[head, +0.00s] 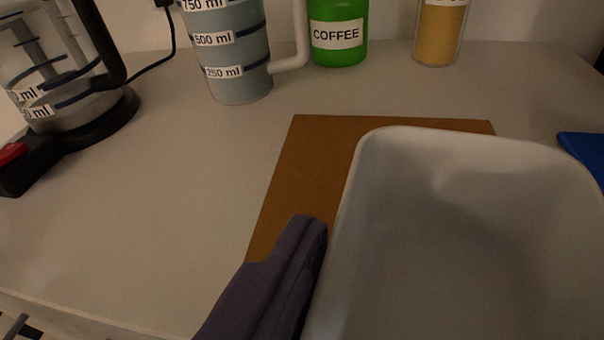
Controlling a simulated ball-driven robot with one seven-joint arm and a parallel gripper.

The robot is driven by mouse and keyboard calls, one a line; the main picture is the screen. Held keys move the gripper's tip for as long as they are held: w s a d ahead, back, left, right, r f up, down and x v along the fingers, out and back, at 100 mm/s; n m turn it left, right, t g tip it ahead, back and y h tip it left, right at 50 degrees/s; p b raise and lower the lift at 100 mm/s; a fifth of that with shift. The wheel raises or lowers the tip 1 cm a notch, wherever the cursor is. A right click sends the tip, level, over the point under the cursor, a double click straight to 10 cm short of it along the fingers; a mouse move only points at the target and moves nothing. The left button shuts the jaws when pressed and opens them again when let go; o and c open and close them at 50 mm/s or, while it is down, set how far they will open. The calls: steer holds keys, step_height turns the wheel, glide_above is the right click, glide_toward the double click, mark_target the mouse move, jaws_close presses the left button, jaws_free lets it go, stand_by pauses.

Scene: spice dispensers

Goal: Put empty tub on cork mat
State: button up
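The empty tub (470,230) is a white, open-topped, rounded box that fills the lower right. Nothing shows inside it. The brown cork mat (310,165) lies flat on the counter, and the tub covers much of it in the picture. I cannot tell whether the tub rests on the mat or is above it. A purple finger of my gripper (295,250) is close against the outside of the tub's left wall. The other finger is not clearly seen, so I cannot tell how far the gripper is closed.
A kettle (55,70) stands at the back left. A measuring jug (232,50), a green coffee jar (338,35) and a clear jar (438,32) with tan contents stand along the back. A blue object (584,152) lies at the right edge. The counter's left middle is clear.

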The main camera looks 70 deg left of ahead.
mark_target(406, 135)
steer(key=shift+s+a+r+n+g+y, duration=0.15)
steer(key=shift+s+n+g+y, duration=0.3)
steer(key=shift+s, duration=0.3)
steer(key=shift+s+a+n+g+y, duration=0.25)
steer(key=shift+g, duration=0.1)
steer(key=r+x, duration=0.1)
steer(key=x, duration=0.3)
steer(key=w+b+x, duration=0.1)
steer(key=x, duration=0.4)
steer(key=w+r+b+x, duration=0.1)
steer(key=x, duration=0.4)
steer(key=shift+d+r, duration=0.3)
steer(key=shift+d, duration=0.05)
steer(key=f, duration=0.1)
steer(key=f+b, duration=0.1)
steer(key=a+f+b, duration=0.1)
steer(key=shift+w+f, duration=0.4)
steer(key=shift+d+r, duration=0.1)
steer(key=shift+r, duration=0.05)
steer(key=o, duration=0.8)
steer(key=shift+f, duration=0.2)
steer(key=shift+o, duration=0.5)
steer(key=shift+r, duration=0.1)
